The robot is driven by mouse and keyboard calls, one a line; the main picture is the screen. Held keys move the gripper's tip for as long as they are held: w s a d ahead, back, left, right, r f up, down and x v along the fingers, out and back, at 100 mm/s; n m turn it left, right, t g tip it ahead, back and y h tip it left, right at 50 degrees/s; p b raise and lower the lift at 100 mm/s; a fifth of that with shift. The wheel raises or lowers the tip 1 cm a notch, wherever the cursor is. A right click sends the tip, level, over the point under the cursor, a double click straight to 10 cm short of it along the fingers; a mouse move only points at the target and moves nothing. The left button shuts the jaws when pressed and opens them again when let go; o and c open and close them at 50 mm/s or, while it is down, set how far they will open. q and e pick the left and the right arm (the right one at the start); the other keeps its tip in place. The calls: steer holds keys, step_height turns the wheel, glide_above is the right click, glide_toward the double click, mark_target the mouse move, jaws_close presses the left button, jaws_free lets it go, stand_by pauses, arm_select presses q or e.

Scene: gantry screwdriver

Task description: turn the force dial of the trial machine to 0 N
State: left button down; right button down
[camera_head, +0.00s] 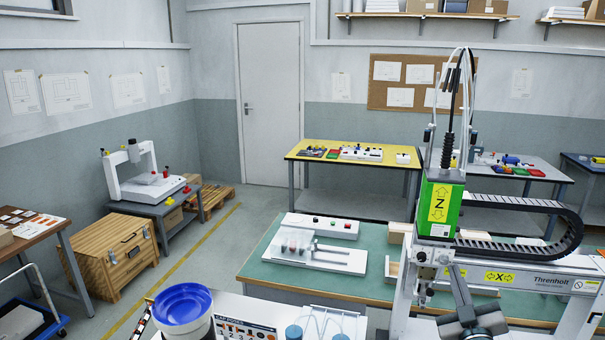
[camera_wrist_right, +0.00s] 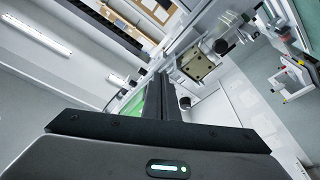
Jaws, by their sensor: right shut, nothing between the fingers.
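My right gripper (camera_head: 457,276) points up at the lower right of the head view, in front of the gantry's green Z unit (camera_head: 440,208). Its dark fingers (camera_wrist_right: 167,97) are shut and empty in the right wrist view. No thing is plainly marked as the trial machine, and I cannot make out a force dial or its reading. A white bench unit (camera_head: 323,226) with several small buttons or knobs and a white fixture (camera_head: 345,262) stand on the green bench. A white arched machine (camera_head: 147,180) stands farther left, well away from the gripper. My left gripper is not in view.
The gantry's white beam and black cable chain (camera_head: 530,207) crowd the right side. A blue bowl (camera_head: 183,306) stands at the front left. The green bench top (camera_head: 375,240) has bare room between the fixture and the gantry. A wooden chest (camera_head: 117,253) stands on the floor.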

steer(key=v, duration=0.2)
steer(key=p+v, duration=0.1)
steer(key=v, duration=0.1)
steer(key=r+p+v, duration=0.1)
steer(key=shift+s+a, duration=0.45)
steer(key=shift+a, duration=0.1)
